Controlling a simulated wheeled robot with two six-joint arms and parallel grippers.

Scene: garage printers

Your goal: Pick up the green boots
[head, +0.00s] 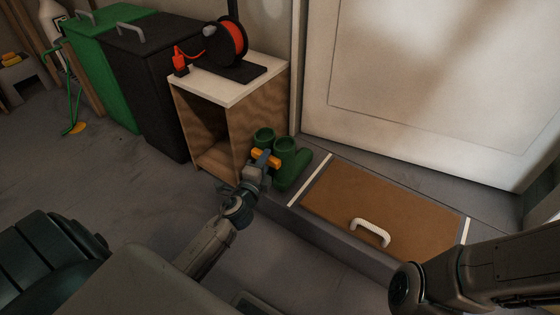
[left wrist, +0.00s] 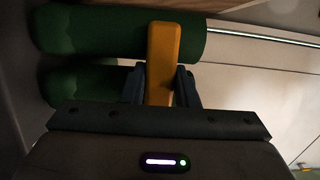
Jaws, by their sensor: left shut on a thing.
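An orange bar (head: 266,158) sits across the near side of the boots. My left gripper (head: 262,167) is at the boots and shut on the orange bar. In the left wrist view, the orange bar (left wrist: 162,55) lies between my fingers (left wrist: 160,88), and the green boots (left wrist: 100,32) are right behind it. The lower parts of the boots are partly hidden by my gripper. Only part of my right arm shows at the lower right, not its gripper.
The wooden cabinet (head: 240,127) stands left of the boots, with a red cable reel (head: 232,40) on top. A brown hatch panel (head: 365,200) with a white handle (head: 370,232) lies right of the boots. Black (head: 150,85) and green (head: 100,80) bins stand at the back left.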

